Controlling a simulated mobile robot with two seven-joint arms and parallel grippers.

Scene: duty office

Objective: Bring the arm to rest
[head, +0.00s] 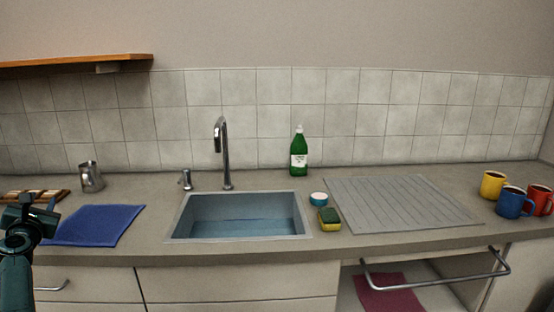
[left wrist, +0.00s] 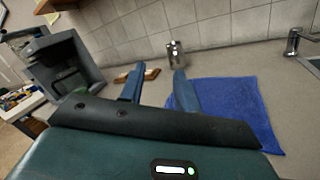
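My left arm comes in at the left edge of the head view. Its gripper (head: 30,205) is above the counter's left end, left of the blue cloth (head: 98,225). In the left wrist view the two fingers of this gripper (left wrist: 158,80) stand apart with nothing between them, so it is open and empty. The blue cloth also shows there (left wrist: 238,108), lying flat beyond the right finger. My right gripper is in neither view.
The counter (head: 260,250) holds a metal pitcher (head: 91,177), wooden board (head: 50,195), sink (head: 240,228), tap (head: 225,155), green bottle (head: 299,155), sponge (head: 329,222), drainboard (head: 395,200) and mugs (head: 512,203). A dark machine (left wrist: 65,75) stands left. A shelf (head: 75,62) hangs above.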

